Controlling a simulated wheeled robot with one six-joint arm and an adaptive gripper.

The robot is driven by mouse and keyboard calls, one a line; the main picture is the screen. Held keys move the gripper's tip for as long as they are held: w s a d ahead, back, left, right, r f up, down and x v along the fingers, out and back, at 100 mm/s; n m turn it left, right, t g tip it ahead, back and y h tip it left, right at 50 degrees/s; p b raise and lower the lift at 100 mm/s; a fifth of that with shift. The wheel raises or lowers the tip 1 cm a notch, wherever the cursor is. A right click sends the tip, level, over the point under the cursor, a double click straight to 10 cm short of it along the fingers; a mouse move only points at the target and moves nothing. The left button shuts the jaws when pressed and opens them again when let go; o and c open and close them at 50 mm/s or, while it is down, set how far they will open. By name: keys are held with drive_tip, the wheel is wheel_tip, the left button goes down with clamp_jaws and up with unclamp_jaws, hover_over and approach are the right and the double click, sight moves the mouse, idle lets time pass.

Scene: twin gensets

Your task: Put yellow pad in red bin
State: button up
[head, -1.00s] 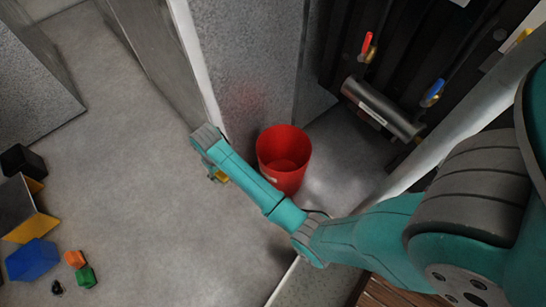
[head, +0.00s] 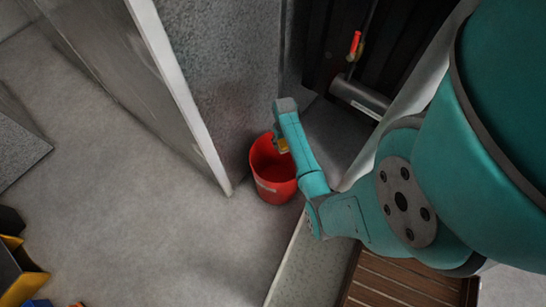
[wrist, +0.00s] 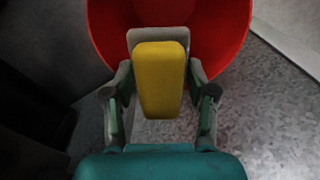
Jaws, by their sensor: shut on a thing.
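The red bin (head: 266,178) stands upright on the floor beside a grey wall, in the middle of the head view. It also fills the top of the wrist view (wrist: 226,30). My gripper (wrist: 161,88) is shut on the yellow pad (wrist: 160,70), with a finger on each side. In the head view a small part of the yellow pad (head: 283,146) shows below the wrist, overlapping the bin's right rim. In the wrist view the pad's upper part overlaps the bin and its lower part overlaps grey floor. My arm hides part of the bin's right side.
A white-edged grey panel (head: 180,95) stands just left of the bin. Dark machinery with a red-handled valve (head: 355,45) and a metal cylinder (head: 360,97) is behind right. Yellow and dark items (head: 18,275) lie at lower left. The left floor is mostly clear.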

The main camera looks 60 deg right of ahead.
wheel_tip(320, 180, down, 6)
drive_tip(key=shift+d, duration=0.15)
idle(0.5)
drive_tip(key=shift+s, duration=0.1)
drive_tip(key=o, duration=1.2)
drive_tip(key=shift+r, duration=0.1)
wheel_tip(320, 180, up, 12)
drive_tip(key=shift+f, duration=0.1)
